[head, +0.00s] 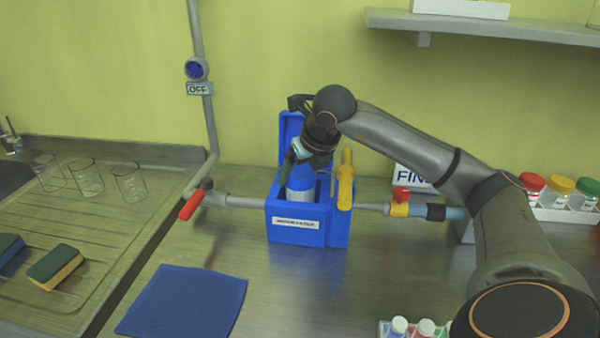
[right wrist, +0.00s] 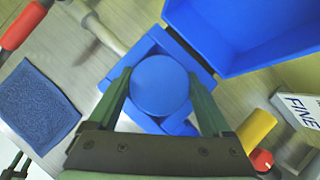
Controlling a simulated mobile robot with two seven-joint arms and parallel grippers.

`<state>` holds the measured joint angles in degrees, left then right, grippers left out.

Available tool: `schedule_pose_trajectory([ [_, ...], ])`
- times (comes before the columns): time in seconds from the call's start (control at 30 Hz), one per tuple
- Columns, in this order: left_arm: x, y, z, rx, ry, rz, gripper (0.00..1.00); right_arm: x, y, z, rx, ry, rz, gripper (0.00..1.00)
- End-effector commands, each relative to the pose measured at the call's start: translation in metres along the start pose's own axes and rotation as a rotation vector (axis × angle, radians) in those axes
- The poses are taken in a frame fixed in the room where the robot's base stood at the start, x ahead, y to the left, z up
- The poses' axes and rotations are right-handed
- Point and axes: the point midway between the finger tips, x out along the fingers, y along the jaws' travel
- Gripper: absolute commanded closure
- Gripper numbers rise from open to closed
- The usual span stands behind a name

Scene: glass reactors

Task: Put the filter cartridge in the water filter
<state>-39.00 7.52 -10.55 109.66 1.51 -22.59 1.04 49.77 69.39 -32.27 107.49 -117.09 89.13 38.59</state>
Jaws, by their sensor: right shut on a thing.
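The blue water filter housing (head: 297,232) stands on the steel counter with its lid (head: 290,127) open at the back. The filter cartridge (head: 300,187), blue and white, stands upright inside or just over the housing. My right gripper (head: 300,160) reaches down from above and is shut on the cartridge's upper part. In the right wrist view, the cartridge's round blue top (right wrist: 160,85) sits between the two green fingers, over the housing (right wrist: 185,50). Whether the cartridge touches the bottom is hidden. My left gripper does not show in the head view.
A yellow handle (head: 346,180) stands at the housing's right side. Pipes run to both sides, with a red-handled valve (head: 192,205) at left. A blue cloth (head: 185,300) lies in front left. Vials (head: 398,327) stand at the front edge. The counter between is clear.

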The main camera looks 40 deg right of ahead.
Motion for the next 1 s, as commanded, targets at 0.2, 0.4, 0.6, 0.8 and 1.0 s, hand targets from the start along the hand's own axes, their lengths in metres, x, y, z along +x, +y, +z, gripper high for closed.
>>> schedule_pose_trajectory([
  [0.2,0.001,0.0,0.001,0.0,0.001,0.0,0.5,0.0,0.0,0.0,0.0,-0.002,0.0,1.0],
  [0.4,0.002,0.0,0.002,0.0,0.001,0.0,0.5,0.002,0.0,-0.001,0.0,0.0,0.0,0.03],
  [0.6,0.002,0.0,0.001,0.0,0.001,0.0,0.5,0.002,0.0,-0.001,0.0,0.0,0.0,0.0],
  [0.8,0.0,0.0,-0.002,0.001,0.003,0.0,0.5,-0.007,0.0,0.002,0.0,-0.003,0.001,0.0],
  [1.0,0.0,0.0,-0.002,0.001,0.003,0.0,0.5,-0.046,0.0,0.002,0.0,-0.007,0.001,0.0],
])
